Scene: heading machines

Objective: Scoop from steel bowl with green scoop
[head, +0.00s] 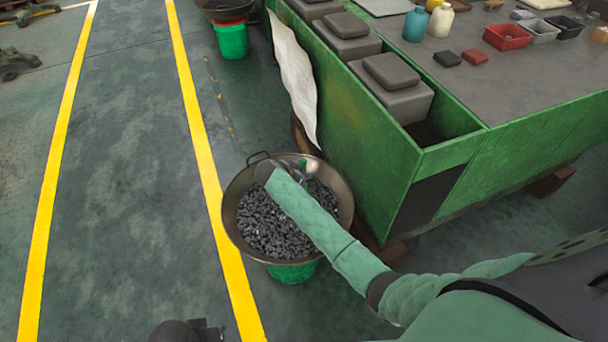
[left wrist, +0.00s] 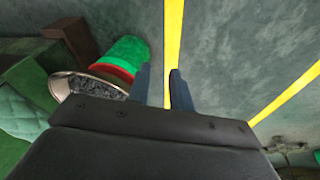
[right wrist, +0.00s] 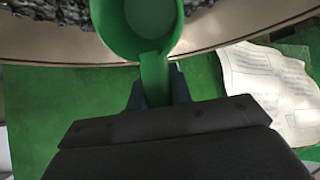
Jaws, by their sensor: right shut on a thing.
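The steel bowl (head: 230,226) is wide, full of dark small pieces (head: 268,225), and stands on a green base. My right arm reaches over it in the head view and hides part of its contents. In the right wrist view my right gripper (right wrist: 156,88) is shut on the handle of the green scoop (right wrist: 153,68). The scoop's round cup is by the bowl's rim (right wrist: 215,40), and its visible inside is plain green. My left gripper (left wrist: 161,88) is open and empty, with its fingers apart over the floor; the bowl shows beside it at the left (left wrist: 62,86).
A green workbench (head: 360,150) stands right of the bowl, with grey blocks, bottles and small trays on top. A paper sheet (head: 293,75) hangs at its left side. Another bowl on a green and red base (head: 232,40) stands farther back.

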